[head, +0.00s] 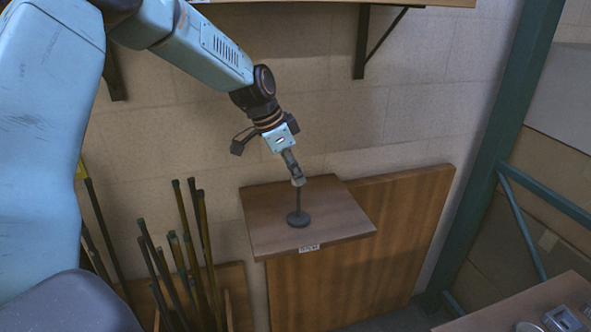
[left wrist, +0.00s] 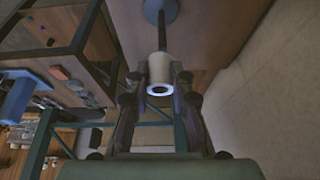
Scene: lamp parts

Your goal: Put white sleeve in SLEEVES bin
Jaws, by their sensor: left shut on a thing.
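The white sleeve (left wrist: 160,69) is between the fingers of my left gripper (left wrist: 160,80) in the left wrist view, its open ring end facing the camera. In the head view my left gripper (head: 297,180) is over a small wooden shelf, shut on the sleeve, which shows only as a small pale bit. A dark stand with a round base (head: 298,218) and upright rod is on the shelf directly below. The sleeve lines up with the rod's top; I cannot tell whether the rod is inside it. I cannot make out a SLEEVES bin. My right gripper is not in view.
The wooden shelf (head: 262,228) has a small unreadable label on its front edge. Several thin rods (head: 185,262) stand at the left. A table (head: 515,308) with small parts is at the lower right, beside a green post (head: 492,150).

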